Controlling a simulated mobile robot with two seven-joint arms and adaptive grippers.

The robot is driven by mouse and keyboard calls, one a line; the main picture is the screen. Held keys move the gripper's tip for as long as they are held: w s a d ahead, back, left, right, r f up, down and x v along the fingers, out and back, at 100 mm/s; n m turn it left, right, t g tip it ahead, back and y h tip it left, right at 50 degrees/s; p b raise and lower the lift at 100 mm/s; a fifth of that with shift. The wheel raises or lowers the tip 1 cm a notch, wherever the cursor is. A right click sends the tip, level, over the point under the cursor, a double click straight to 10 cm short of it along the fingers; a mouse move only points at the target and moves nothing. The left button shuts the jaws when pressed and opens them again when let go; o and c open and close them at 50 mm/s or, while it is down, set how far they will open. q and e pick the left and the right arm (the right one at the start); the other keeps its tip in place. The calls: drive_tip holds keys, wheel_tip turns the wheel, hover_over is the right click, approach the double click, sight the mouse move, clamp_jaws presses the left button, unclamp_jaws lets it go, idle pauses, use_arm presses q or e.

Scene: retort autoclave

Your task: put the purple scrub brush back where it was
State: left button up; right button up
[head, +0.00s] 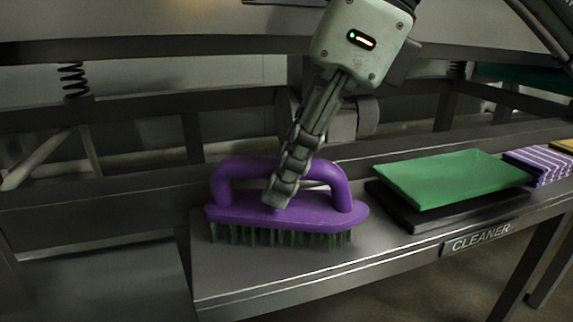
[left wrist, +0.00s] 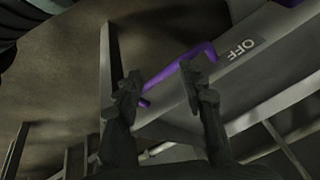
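The purple scrub brush (head: 235,210) is at the left end of the grey shelf (head: 310,276) in the head view. It is upright, with its dark green bristles down at the shelf top and its arched handle up. My right gripper (head: 278,196) comes down from above at the handle's middle, with a finger in front of the handle. The far finger is hidden, so I cannot tell whether it grips. My left gripper (left wrist: 162,85) is open, with a clear gap between its fingers in the left wrist view. It is not in the head view.
A purple-and-white striped block (head: 540,165) is beyond. The shelf front has a CLEANER label (head: 481,236). A purple bar (left wrist: 180,66) and an OFF sign (left wrist: 242,50) show near my left gripper.

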drive_tip(key=o, duration=0.4)
drive_tip(key=shift+c, duration=0.2)
use_arm(q)
drive_tip(key=shift+s, duration=0.1)
use_arm(e)
drive_tip(key=shift+r, duration=0.1)
drive_tip(key=v, duration=0.4)
drive_tip(key=p+v, duration=0.1)
drive_tip(key=v, duration=0.5)
drive_tip(key=shift+r, duration=0.25)
use_arm(q)
drive_tip(key=shift+s+a+f+g, duration=0.2)
drive_tip(key=shift+a+f+g, duration=0.1)
drive_tip(key=shift+f, duration=0.3)
drive_tip(key=shift+s+a+f+g, duration=0.2)
drive_tip(key=shift+f+g, duration=0.1)
drive_tip(key=shift+f, duration=0.25)
use_arm(e)
drive_tip(key=shift+v, duration=0.75)
use_arm(q)
drive_tip(key=shift+r, duration=0.1)
use_arm(e)
drive_tip(key=shift+f, duration=0.1)
